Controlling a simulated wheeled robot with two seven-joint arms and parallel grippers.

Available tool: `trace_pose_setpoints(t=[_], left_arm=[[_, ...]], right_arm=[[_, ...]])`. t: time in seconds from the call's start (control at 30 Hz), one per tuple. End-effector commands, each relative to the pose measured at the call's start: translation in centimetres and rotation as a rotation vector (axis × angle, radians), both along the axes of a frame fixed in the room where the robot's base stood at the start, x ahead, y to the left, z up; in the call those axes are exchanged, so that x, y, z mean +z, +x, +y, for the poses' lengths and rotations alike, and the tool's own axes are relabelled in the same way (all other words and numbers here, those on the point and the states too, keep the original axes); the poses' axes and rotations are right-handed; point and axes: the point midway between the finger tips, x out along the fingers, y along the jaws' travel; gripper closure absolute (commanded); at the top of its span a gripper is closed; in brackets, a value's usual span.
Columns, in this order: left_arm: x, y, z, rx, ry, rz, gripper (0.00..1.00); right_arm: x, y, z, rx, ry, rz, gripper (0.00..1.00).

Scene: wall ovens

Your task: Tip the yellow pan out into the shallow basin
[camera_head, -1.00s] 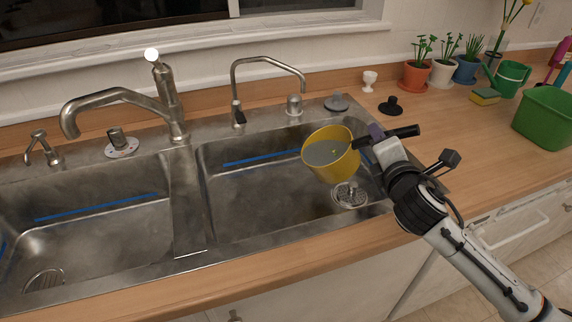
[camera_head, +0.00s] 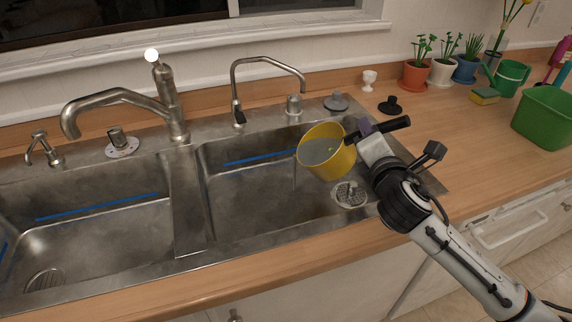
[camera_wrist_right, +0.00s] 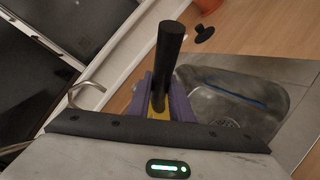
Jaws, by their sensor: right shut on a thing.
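The yellow pan (camera_head: 342,160) hangs over the right basin (camera_head: 245,210) of a steel double sink, tilted with its mouth to the left. Greyish liquid shows inside, up to the lower lip, and a thin faint streak runs down below that lip. My right gripper (camera_head: 366,130) is shut on the pan's black handle (camera_head: 392,125). In the right wrist view the handle (camera_wrist_right: 168,58) stands between the purple fingers (camera_wrist_right: 160,100); the pan's bowl is mostly hidden there. The left basin (camera_head: 100,225) is empty. I cannot tell which basin is shallower. My left gripper is out of view.
A large faucet (camera_head: 120,100) and a thin tap (camera_head: 268,62) stand behind the sink. A strainer (camera_head: 350,194) lies in the right basin. Potted plants (camera_head: 416,77), a sponge (camera_head: 484,96) and a green tub (camera_head: 545,120) stand on the right counter.

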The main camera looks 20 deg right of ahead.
Motion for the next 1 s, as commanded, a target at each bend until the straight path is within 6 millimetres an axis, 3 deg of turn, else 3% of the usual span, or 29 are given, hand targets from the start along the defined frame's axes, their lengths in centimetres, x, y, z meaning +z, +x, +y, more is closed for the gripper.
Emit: trace_pose_setpoints(t=[1.0], left_arm=[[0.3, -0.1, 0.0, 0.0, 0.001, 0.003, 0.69]], right_arm=[[1.8, 0.3, 1.7, 0.001, -0.104, 0.004, 1.0]])
